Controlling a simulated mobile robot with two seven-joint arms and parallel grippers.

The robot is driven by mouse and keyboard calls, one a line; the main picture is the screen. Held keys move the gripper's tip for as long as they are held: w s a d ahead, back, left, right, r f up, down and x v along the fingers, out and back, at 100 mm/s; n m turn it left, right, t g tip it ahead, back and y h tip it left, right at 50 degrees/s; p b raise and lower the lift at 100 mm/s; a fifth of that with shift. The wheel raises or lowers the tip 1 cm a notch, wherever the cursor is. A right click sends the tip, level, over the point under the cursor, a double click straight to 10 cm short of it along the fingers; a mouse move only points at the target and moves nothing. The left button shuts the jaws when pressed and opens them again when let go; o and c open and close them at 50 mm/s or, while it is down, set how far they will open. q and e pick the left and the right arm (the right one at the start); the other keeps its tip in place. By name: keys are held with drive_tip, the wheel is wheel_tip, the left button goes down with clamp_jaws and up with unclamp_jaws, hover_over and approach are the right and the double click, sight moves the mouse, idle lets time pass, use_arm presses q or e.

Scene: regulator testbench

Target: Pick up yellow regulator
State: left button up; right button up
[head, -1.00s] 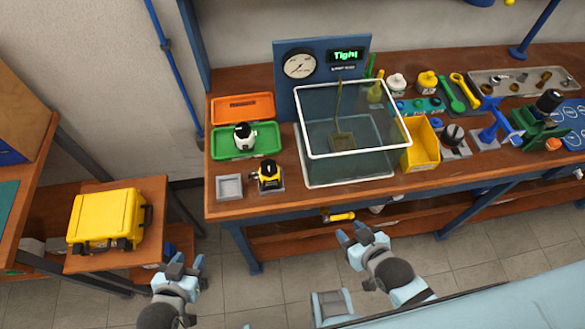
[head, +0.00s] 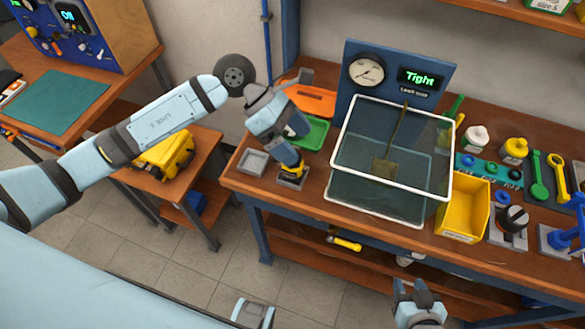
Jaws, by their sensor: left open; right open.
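The yellow regulator (head: 294,174) with its black parts sits on a small grey stand (head: 292,184) near the bench's front left edge. My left gripper (head: 288,157) is over it from above, open, its fingers at the regulator's top and hiding much of it. I cannot tell whether the fingers touch it. My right gripper (head: 418,300) is low in front of the bench at the bottom right, open and away from the regulator.
A grey square tray (head: 253,162) lies left of the stand. A green tray (head: 316,134) and orange tray (head: 314,98) lie behind. The glass tank (head: 385,190) stands close on the right, before the gauge panel (head: 366,70) reading "Tight". A yellow bin (head: 463,208) is further right.

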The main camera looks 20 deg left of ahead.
use_arm(q)
drive_tip(key=w+a+m+t+y, duration=0.1)
drive_tip(key=w+a+m+y, duration=0.1)
drive_tip(key=w+a+y, duration=0.35)
drive_tip(key=shift+h, duration=0.35)
drive_tip(key=x, duration=0.2)
drive_tip(key=s+x, duration=0.1)
drive_tip(key=x, duration=0.2)
drive_tip(key=a+p+x, duration=0.1)
drive_tip(key=x, duration=0.2)
drive_tip(key=shift+s+f, duration=0.15)
drive_tip(key=shift+s, duration=0.15)
drive_tip(key=p+x, duration=0.1)
drive_tip(key=x, duration=0.1)
drive_tip(key=d+x, duration=0.1)
drive_tip(key=x, duration=0.2)
drive_tip(key=shift+a+r+p, duration=0.1)
drive_tip(key=shift+r+p, duration=0.1)
drive_tip(key=shift+p, duration=0.15)
drive_tip(key=shift+f, duration=0.25)
drive_tip(key=c, duration=1.3)
drive_tip(key=shift+c, duration=0.2)
drive_tip(key=shift+r, duration=0.2)
